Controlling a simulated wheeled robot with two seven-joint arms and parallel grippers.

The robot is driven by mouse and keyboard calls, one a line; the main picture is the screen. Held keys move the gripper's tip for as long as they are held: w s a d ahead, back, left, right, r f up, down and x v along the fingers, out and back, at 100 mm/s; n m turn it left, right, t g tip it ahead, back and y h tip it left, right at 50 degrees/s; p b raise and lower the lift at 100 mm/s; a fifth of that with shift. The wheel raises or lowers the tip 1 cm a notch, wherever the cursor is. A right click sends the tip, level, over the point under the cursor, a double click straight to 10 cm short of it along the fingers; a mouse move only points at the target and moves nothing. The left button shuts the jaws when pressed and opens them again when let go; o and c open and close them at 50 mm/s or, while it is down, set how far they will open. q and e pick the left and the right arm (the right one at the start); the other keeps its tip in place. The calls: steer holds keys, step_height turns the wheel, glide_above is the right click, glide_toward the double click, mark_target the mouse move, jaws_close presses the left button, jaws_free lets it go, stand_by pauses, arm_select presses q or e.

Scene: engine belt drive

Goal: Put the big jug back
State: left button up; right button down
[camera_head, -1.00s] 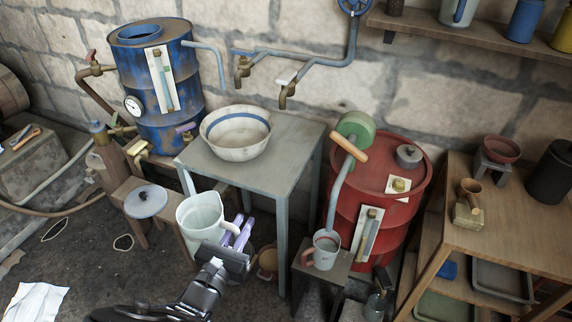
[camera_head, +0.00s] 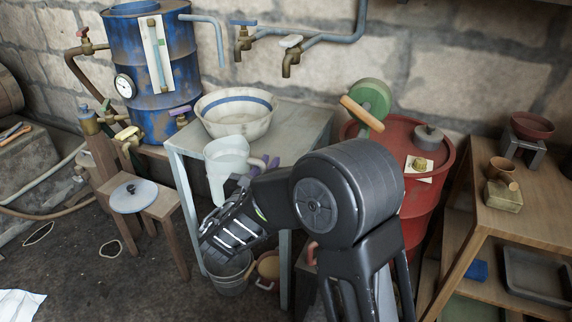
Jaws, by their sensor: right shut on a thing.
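The big jug (camera_head: 226,163) is pale and whitish, and it looks roughly upright. It appears in front of the metal table (camera_head: 297,136), just below the white bowl with a blue band (camera_head: 236,116). My right gripper (camera_head: 257,165), with purple fingers, is shut on the jug at its right side. My right forearm hides part of the table front and what lies behind it. I cannot tell whether the jug touches the table edge. My left gripper is out of view.
A blue barrel (camera_head: 163,65) stands left, with a stool and its round lid (camera_head: 134,196) below. A grey bucket (camera_head: 228,273) is on the floor under the table. A red barrel (camera_head: 420,200) and a wooden shelf (camera_head: 505,215) stand right. Taps (camera_head: 291,55) are above the table.

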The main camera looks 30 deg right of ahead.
arm_select(q)
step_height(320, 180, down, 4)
steer(key=b, duration=0.2)
steer(key=shift+b, duration=0.3)
arm_select(e)
steer(key=s+d+r+g, duration=0.1)
steer(key=s+d+r, duration=0.1)
steer(key=d+r, duration=0.4)
steer(key=shift+d+r+m+h, duration=0.4)
steer(key=shift+d, duration=0.05)
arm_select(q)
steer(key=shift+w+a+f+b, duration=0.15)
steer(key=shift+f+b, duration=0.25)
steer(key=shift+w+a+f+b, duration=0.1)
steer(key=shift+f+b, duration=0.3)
arm_select(e)
steer(key=x, duration=1.7)
steer(key=shift+w+d, duration=0.1)
steer(key=shift+d, duration=0.05)
